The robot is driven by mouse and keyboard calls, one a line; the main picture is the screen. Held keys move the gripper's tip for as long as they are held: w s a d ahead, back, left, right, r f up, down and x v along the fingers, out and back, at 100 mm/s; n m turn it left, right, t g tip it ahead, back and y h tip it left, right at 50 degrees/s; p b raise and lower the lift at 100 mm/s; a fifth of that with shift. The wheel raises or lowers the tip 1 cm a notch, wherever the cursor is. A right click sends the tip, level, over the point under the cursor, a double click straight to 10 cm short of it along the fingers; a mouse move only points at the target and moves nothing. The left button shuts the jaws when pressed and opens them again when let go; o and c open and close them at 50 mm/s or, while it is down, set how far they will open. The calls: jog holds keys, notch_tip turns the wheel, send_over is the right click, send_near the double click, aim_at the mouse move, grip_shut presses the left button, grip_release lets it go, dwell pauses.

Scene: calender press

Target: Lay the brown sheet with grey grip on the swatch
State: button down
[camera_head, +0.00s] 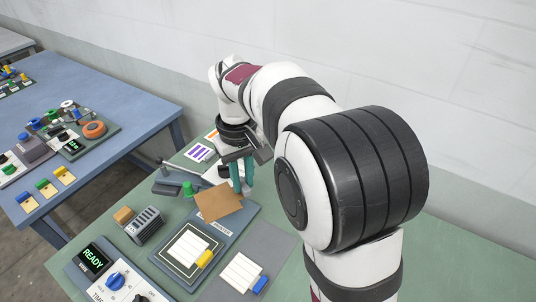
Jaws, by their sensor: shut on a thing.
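My gripper (243,189), with teal fingers, is shut at the right edge of the brown sheet (217,203). The sheet is tilted and overlaps the back of the grey press plate in the picture. Its grey grip is hidden at the fingers. A white striped piece with a yellow grip (185,248) lies on the dark framed bed of the plate, in front of the sheet. A similar white striped piece with a blue grip (241,271) lies on a grey mat to the right. I cannot tell for sure which piece is the swatch.
A READY display (92,258) and a panel with a blue knob (115,281) stand at front left. A grey slotted block (145,225), a green knob (188,188) and a lever (175,166) are left of the sheet. A card with purple stripes (200,152) lies behind.

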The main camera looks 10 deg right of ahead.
jog(key=w+a+f+n, duration=0.1)
jog(key=a+f+n, duration=0.1)
jog(key=a+f, duration=0.2)
jog(key=w+a+f+n, duration=0.1)
jog(key=a+f, duration=0.3)
jog(key=f, duration=0.2)
jog(key=w+a+f+n, duration=0.1)
jog(key=a+f+n, duration=0.1)
jog(key=a+f, duration=0.2)
jog(key=shift+w+f+n, duration=0.3)
jog(key=shift+w+f, duration=0.05)
jog(key=shift+f, duration=0.1)
jog(key=shift+d+f, duration=0.1)
jog(key=shift+f, duration=0.35)
jog(key=shift+f, duration=0.15)
jog(key=shift+f, duration=0.75)
jog(key=shift+f, duration=0.35)
jog(key=shift+f, duration=0.3)
